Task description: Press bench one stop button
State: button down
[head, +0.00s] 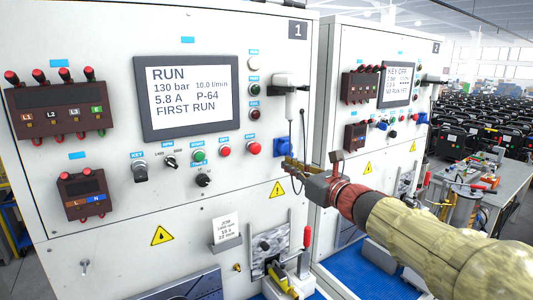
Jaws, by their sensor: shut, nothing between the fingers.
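Bench one's white panel (120,215), marked 1, fills the left and middle of the head view. Its lower row holds a green button (199,156), a red button (224,151) and a larger red button (253,148). The small blue labels above them are too small to read, so I cannot tell which red one is the stop button. Its screen (186,97) reads RUN, 130 bar, 5.8 A, FIRST RUN. My gripper (287,164) is shut and empty, pointing left, to the right of and slightly below the larger red button, apart from it in the picture.
A blue socket (282,147) and a hanging spray lance (290,115) are close to my gripper. Bench two (390,60) stands behind to the right. A red-handled clamp (307,237) sits below. Selector knobs (203,180) are left of the gripper.

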jog(key=p, duration=0.1)
send_near(258, 149)
jog(key=x, duration=0.7)
jog(key=shift+d+f, duration=0.1)
dwell(0.4)
